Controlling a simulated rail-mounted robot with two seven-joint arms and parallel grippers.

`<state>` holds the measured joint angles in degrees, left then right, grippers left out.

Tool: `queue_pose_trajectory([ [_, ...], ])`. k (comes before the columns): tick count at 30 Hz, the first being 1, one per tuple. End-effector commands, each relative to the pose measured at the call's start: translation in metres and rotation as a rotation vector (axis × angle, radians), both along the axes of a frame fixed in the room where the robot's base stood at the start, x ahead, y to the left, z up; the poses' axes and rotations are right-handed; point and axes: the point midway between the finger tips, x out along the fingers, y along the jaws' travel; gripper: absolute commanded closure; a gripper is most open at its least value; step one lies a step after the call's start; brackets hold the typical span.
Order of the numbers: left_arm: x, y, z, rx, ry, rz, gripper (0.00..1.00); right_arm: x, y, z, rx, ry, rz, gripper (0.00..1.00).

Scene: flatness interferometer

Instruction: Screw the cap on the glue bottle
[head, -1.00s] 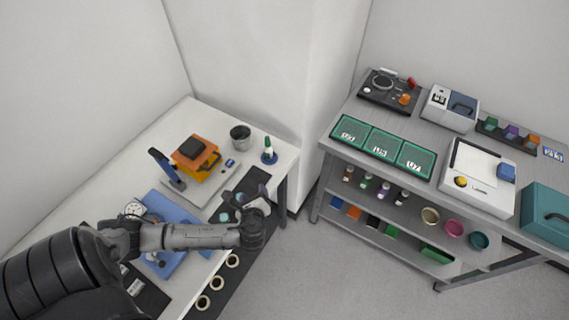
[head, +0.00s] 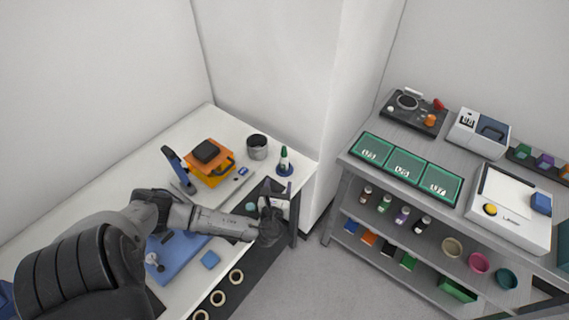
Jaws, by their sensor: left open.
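A small green-and-white bottle (head: 284,155), likely the glue bottle, stands upright in a round blue base (head: 284,170) at the far right corner of the white table. It is too small to tell whether a cap is on it. My left gripper (head: 270,196) is open over the table's right edge, in front of the bottle and apart from it. The gripper and wrist hide part of the dark mat there. A small teal round piece (head: 250,206) lies just left of the gripper; I cannot tell whether it is a cap. My right gripper is not in view.
A grey cup (head: 257,147) and an orange-and-black stack (head: 207,160) stand behind my arm. A blue plate (head: 178,252) and several rings (head: 219,298) lie nearer. A grey shelf bench (head: 400,185) with green trays stands at right, beyond a wall corner.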

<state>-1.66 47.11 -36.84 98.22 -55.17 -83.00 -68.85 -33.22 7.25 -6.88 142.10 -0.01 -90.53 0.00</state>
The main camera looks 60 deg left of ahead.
Motion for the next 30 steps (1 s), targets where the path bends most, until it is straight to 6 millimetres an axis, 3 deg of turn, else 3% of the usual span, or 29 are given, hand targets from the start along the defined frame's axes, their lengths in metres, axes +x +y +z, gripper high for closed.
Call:
queue_pose_trajectory([
  [15,0.048,0.057,-0.001,0.000,-0.001,0.002,0.36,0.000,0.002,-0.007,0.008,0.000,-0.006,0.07],
  [30,0.055,0.065,0.000,-0.001,-0.002,0.001,0.36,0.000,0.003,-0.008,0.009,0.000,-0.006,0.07],
])
